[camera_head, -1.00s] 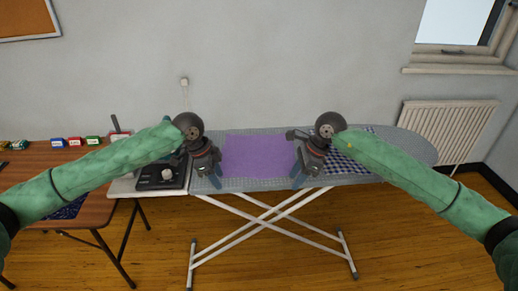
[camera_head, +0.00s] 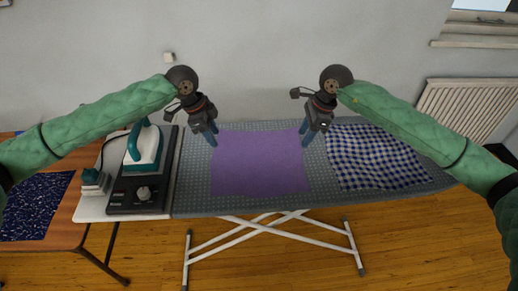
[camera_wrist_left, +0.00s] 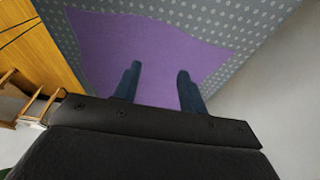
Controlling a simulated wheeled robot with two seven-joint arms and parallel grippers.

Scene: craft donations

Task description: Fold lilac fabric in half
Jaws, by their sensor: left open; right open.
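The lilac fabric (camera_head: 259,165) lies flat and spread out on the grey dotted ironing board (camera_head: 200,202). It also fills much of the left wrist view (camera_wrist_left: 140,45). My left gripper (camera_head: 210,140) is open above the fabric's far left corner. In the left wrist view its two blue fingers (camera_wrist_left: 156,82) are apart with nothing between them. My right gripper (camera_head: 312,138) is open at the fabric's far right corner. Whether either gripper's fingertips touch the fabric I cannot tell.
A blue-and-white checked cloth (camera_head: 375,157) lies on the board at right. A teal and white iron (camera_head: 145,150) stands on a dark base (camera_head: 140,195) at the board's left end. A wooden table (camera_head: 60,240) with a dark blue patterned cloth (camera_head: 33,205) is further left.

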